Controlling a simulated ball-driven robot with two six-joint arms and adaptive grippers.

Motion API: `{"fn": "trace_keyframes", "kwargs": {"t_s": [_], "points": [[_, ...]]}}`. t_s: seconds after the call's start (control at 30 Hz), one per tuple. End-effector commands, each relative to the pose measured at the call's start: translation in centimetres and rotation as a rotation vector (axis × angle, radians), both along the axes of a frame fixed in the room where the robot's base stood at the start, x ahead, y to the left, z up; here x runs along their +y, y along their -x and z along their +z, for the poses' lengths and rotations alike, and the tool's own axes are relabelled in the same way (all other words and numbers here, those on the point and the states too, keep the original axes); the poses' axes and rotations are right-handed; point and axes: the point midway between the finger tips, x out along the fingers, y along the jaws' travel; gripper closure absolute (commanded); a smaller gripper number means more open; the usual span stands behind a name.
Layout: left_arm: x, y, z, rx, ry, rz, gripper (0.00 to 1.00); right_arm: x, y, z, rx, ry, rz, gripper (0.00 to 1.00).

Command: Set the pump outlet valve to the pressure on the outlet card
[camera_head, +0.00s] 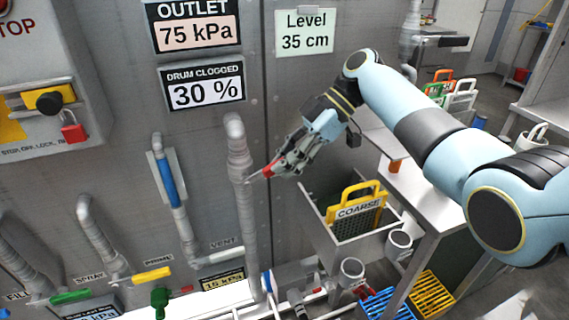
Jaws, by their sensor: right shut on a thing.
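The outlet card (197,30) on the grey wall reads 75 kPa. My right gripper (272,170) is shut on a small red handle (268,171) beside the upright grey pipe (242,200). A thin pale metal part runs from the red handle to the pipe. The fingers hide part of the handle, and I cannot read a valve label there. A small display (222,281) below the VENT label seems to read 15 kPa. Another kPa display (98,309) is cut off at the bottom edge. My left gripper is not in view.
Other cards read drum clogged 30 % (203,88) and level 35 cm (305,32). Green (70,297) and yellow (151,275) valve handles sit low on the left. A bin (352,243) with a yellow COARSE screen (357,207) stands below my right arm. A red padlock (73,130) hangs at left.

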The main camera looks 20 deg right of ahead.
Motion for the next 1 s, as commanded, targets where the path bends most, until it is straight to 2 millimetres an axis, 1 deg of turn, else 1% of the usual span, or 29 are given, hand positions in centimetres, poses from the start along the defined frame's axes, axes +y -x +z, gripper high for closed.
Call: {"fn": "trace_keyframes", "kwargs": {"t_s": [0.13, 0.17, 0.3, 0.33, 0.57, 0.67, 0.77, 1.0], "points": [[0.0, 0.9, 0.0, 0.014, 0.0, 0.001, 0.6, 0.1, 0.1, 0.0, 0.002, 0.001, -0.001, 1.0], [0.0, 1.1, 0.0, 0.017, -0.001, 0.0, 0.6, 0.1, 0.1, 0.0, 0.002, 0.001, -0.001, 0.85], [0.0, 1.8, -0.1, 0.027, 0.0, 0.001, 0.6, 0.0, 0.0, 0.0, 0.001, 0.001, 0.0, 0.67], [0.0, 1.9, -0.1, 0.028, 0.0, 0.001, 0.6, 0.0, 0.0, 0.0, 0.001, 0.002, 0.0, 0.63], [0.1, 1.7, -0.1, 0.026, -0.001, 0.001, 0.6, 0.0, 0.0, 0.1, 0.0, 0.002, 0.0, 0.63], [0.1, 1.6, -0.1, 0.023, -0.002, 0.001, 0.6, -0.4, 0.0, 0.4, -0.001, 0.003, -0.001, 0.63], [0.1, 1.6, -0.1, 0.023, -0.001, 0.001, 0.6, -1.4, -0.1, 1.3, -0.003, 0.005, -0.003, 0.63], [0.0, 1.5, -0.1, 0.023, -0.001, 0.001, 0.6, -5.2, -0.3, 5.1, -0.003, 0.005, -0.001, 0.63]]}}
